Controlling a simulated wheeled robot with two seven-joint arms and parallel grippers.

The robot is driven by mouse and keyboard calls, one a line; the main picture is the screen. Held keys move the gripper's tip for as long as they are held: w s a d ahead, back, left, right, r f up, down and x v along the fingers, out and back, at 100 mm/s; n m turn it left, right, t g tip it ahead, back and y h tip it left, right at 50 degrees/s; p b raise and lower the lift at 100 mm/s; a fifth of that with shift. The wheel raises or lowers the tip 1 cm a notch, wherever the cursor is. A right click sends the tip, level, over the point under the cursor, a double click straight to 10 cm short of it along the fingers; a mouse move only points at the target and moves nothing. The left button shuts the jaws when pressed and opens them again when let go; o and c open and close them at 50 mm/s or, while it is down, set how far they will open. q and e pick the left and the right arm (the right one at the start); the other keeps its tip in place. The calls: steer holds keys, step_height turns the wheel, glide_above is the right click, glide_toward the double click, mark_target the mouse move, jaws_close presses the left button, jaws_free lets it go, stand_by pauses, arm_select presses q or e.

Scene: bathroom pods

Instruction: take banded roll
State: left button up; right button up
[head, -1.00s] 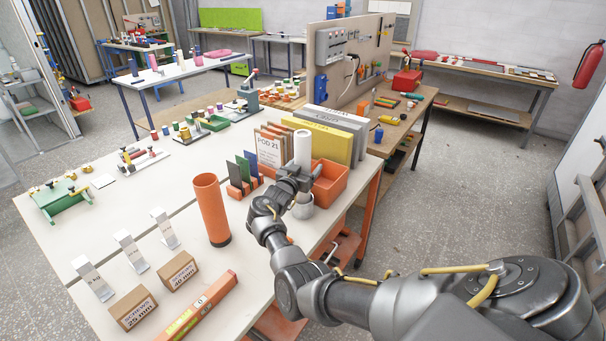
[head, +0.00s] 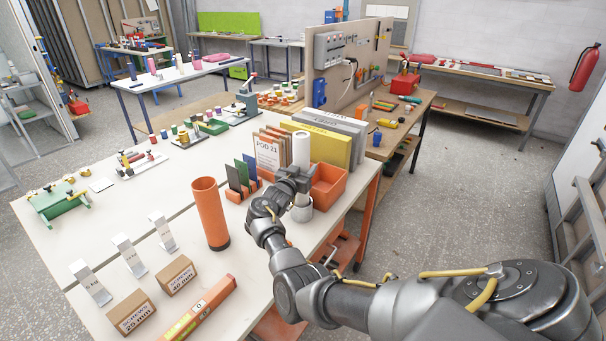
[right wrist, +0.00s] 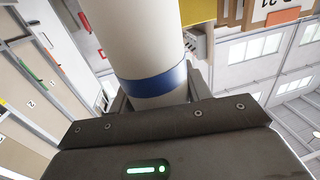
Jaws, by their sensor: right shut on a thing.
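The banded roll (head: 301,150) is a tall white cylinder, standing upright at the right edge of the white table. In the right wrist view the roll (right wrist: 134,38) shows a blue band (right wrist: 153,84) near its lower part. My left gripper is in neither view.
An orange bin (head: 330,186) is close on the right of the roll, with yellow and grey boards (head: 325,145) behind. An orange tube (head: 210,214) stands to the left, near dark, green and blue cards (head: 243,176). Screw boxes (head: 132,312) and an orange level (head: 200,310) lie in front.

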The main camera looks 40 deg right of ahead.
mark_target(304, 132)
step_height(304, 132, up, 9)
steer(key=shift+r+b, duration=0.2)
steer(key=shift+b, duration=0.8)
step_height(304, 132, up, 7)
steer(key=p, duration=0.6)
stand_by(0.4)
